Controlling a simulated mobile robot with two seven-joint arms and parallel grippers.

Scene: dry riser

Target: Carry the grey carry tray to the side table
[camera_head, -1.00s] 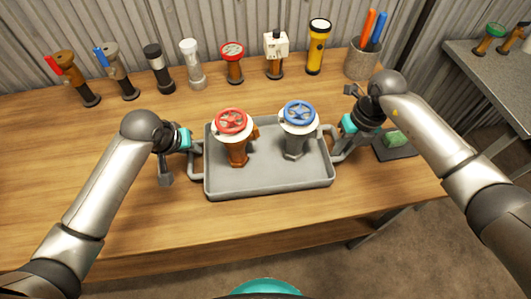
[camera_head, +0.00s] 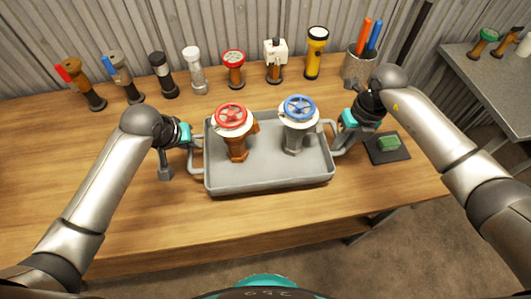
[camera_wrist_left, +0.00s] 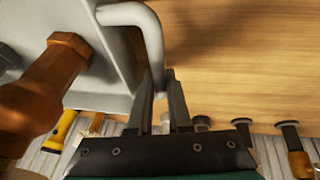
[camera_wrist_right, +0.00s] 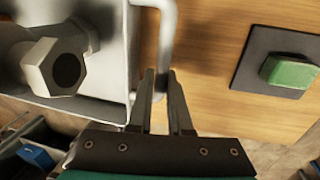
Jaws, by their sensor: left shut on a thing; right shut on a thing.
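The grey carry tray (camera_head: 265,186) is level at the middle of the head view, in front of me. A valve with a red handwheel (camera_head: 231,117) on an orange-brown body and one with a blue handwheel (camera_head: 299,110) on a grey body stand upright in it. My left gripper (camera_head: 192,142) is shut on the tray's left handle (camera_wrist_left: 140,18). My right gripper (camera_head: 340,136) is shut on its right handle (camera_wrist_right: 168,30). The tray appears held just above the bench. The grey side table (camera_head: 482,78) is at the upper right.
The wooden bench (camera_head: 70,180) has a back row of several fittings, a yellow torch (camera_head: 315,55) and a pen cup (camera_head: 358,70). A green block (camera_head: 388,143) on a dark pad (camera_head: 378,155) lies right of the tray. Several fittings stand on the side table's back.

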